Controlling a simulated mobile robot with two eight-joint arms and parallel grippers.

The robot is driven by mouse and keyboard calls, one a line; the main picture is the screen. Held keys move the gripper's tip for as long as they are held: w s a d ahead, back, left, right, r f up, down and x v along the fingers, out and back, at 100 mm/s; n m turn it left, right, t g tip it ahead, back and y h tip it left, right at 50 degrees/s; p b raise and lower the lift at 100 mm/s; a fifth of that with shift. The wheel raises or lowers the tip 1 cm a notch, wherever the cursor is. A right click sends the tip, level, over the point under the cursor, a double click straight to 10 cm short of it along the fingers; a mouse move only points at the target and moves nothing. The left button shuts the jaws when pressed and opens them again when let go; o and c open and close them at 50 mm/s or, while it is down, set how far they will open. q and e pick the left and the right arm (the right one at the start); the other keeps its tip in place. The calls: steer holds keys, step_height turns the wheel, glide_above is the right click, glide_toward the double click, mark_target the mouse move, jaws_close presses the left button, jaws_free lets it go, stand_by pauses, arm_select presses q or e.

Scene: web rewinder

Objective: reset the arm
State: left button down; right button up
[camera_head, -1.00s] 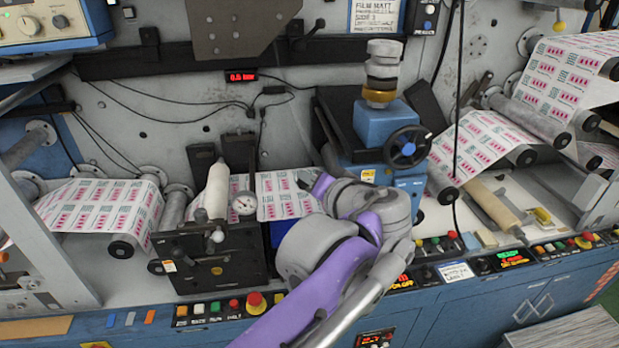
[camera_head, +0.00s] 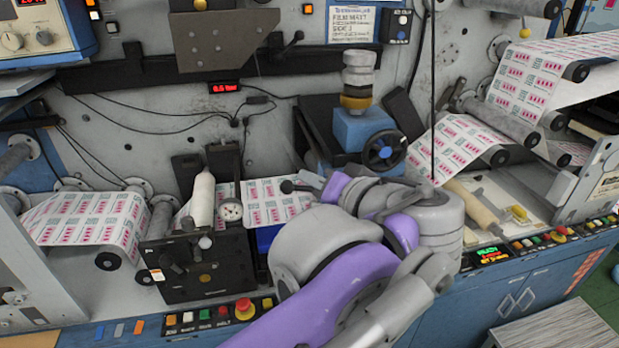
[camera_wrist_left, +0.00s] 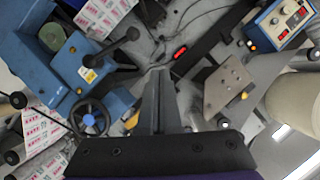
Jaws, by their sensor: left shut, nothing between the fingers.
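My left arm (camera_head: 330,285), purple and grey, reaches in from the bottom of the head view in front of the machine. Its wrist end is near the blue unit with the black handwheel (camera_head: 385,151). The fingers are hard to make out in the head view. In the left wrist view my left gripper (camera_wrist_left: 158,72) is shut and empty, its dark fingers together and pointing at the machine face. The handwheel also shows in the left wrist view (camera_wrist_left: 90,117), left of the fingers and apart from them. My right gripper is not in view.
The printed web (camera_head: 88,220) runs over rollers at left and right. A black bracket unit (camera_head: 195,265) with a white roller and gauge stands left of my arm. Buttons (camera_head: 243,309) line the front edge. A control box (camera_head: 38,30) sits top left. A cable hangs right of the handwheel.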

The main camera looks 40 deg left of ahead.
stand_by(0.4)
arm_select(q)
steer(key=s+d+f+m+h, duration=0.1)
steer(key=d+f+h, duration=0.2)
steer(key=f, duration=0.8)
steer(key=s+d+f+m+h, duration=0.2)
steer(key=f+h, duration=0.3)
steer(key=f, duration=0.7)
steer(key=s+d+f+m+h, duration=0.1)
steer(key=d+f+h, duration=0.3)
steer(key=f, duration=0.8)
steer(key=shift+s+f+m+h, duration=0.15)
steer(key=shift+s+m+h, duration=0.15)
steer(key=shift+s+h, duration=0.25)
